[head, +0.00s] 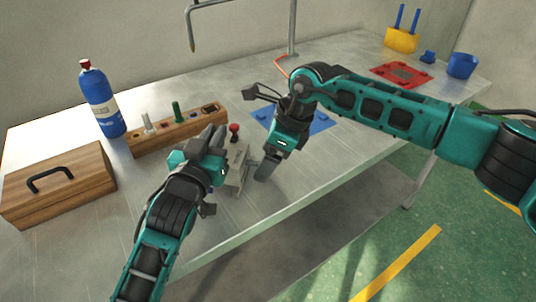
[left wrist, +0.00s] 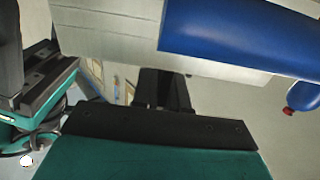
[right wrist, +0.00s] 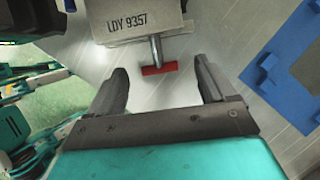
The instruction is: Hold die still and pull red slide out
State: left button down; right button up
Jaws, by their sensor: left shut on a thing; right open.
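The die (head: 236,168) is a light grey block on the metal table, partly covered by my left gripper (head: 216,146). My left gripper is shut on the die. In the right wrist view the die (right wrist: 140,22) bears the label "LDY 9357". The red slide (right wrist: 160,69) is a red crossbar on a metal rod coming out of that face. My right gripper (right wrist: 162,82) is open, with the red crossbar between and just beyond its fingertips, apparently untouched.
A wooden rack (head: 165,138) with several small items, a blue bottle (head: 103,105) and a wooden box (head: 62,190) stand at the left. A blue plate (head: 318,123) lies behind my right gripper. A red plate (head: 400,75) and blue cup (head: 462,66) are far right.

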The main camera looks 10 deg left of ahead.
jog(key=shift+c, duration=0.5)
jog(key=c, duration=1.4)
jog(key=shift+s+d, duration=0.1)
jog(key=shift+d, duration=1.25)
pick_arm(q)
jog(key=shift+a, duration=0.1)
pick_arm(e)
jog(key=o, duration=1.5)
jog(key=v, duration=1.2)
pick_arm(q)
jog(key=c, duration=1.1)
grip_release()
